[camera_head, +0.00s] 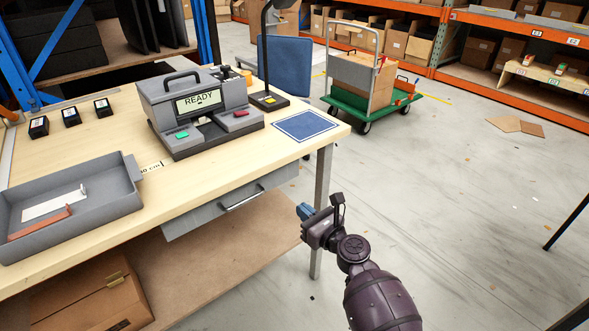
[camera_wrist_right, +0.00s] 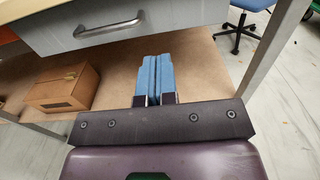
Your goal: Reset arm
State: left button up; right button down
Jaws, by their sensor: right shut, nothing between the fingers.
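My right gripper (camera_head: 306,211) is in the head view just off the table's front right corner, near the table leg and lower than the tabletop. In the right wrist view its two blue fingers (camera_wrist_right: 153,78) lie side by side, shut, with nothing between them. The fingers point toward the space under the drawer (camera_wrist_right: 105,22). The gripper appears apart from the table and the drawer. My left gripper is in neither view.
The wooden table (camera_head: 215,178) holds a grey machine reading READY (camera_head: 200,108), a grey tray (camera_head: 125,203) and a blue mat (camera_head: 305,126). A cardboard box (camera_wrist_right: 62,88) sits on the lower shelf. Open floor (camera_head: 450,200) lies to the right.

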jog(key=s+d+n+h+p, duration=0.1)
jog(key=s+d+n+h, duration=0.8)
jog(key=n, duration=1.7)
jog(key=s+d+f+n+g, duration=0.1)
jog(key=s+d+f, duration=0.2)
jog(key=s, duration=0.6)
jog(key=s+d+f+n+g+h+p, duration=0.1)
jog(key=s+d+f, duration=0.2)
jog(key=s, duration=0.6)
jog(key=s+d+f+n+g, duration=0.1)
jog(key=s+d+f+n, duration=0.1)
jog(key=s+d, duration=0.5)
jog(key=s+f, duration=0.1)
jog(key=s, duration=0.1)
jog(key=shift+s+f+g+h+p, duration=0.25)
jog(key=shift+s+g+h+p, duration=0.05)
jog(key=shift+p, duration=0.1)
